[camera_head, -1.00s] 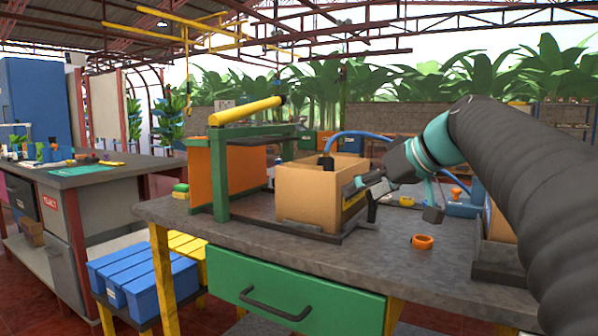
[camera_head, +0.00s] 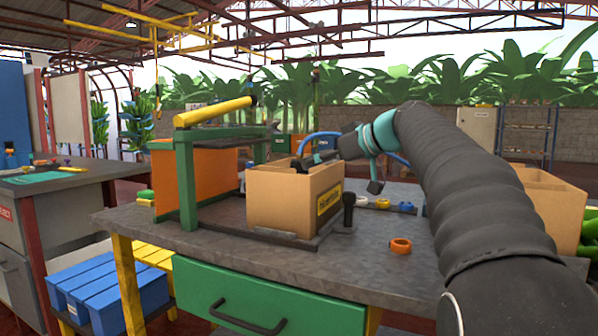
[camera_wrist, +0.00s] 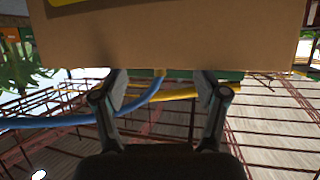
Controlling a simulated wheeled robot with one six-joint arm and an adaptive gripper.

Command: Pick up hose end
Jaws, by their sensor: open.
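The blue hose (camera_head: 322,136) arcs up behind the cardboard box (camera_head: 283,208) on the grey workbench. In the wrist view the blue hose (camera_wrist: 140,102) runs in from the left and rises between the finger pads to the edge of the box (camera_wrist: 170,45).
A green frame (camera_head: 187,185) with an orange panel (camera_head: 208,172) stands left of the box. A black upright post (camera_head: 348,208) and an orange ring (camera_head: 400,245) are on the bench to the right. Another cardboard box (camera_head: 550,200) stands at far right. The bench front is mostly clear.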

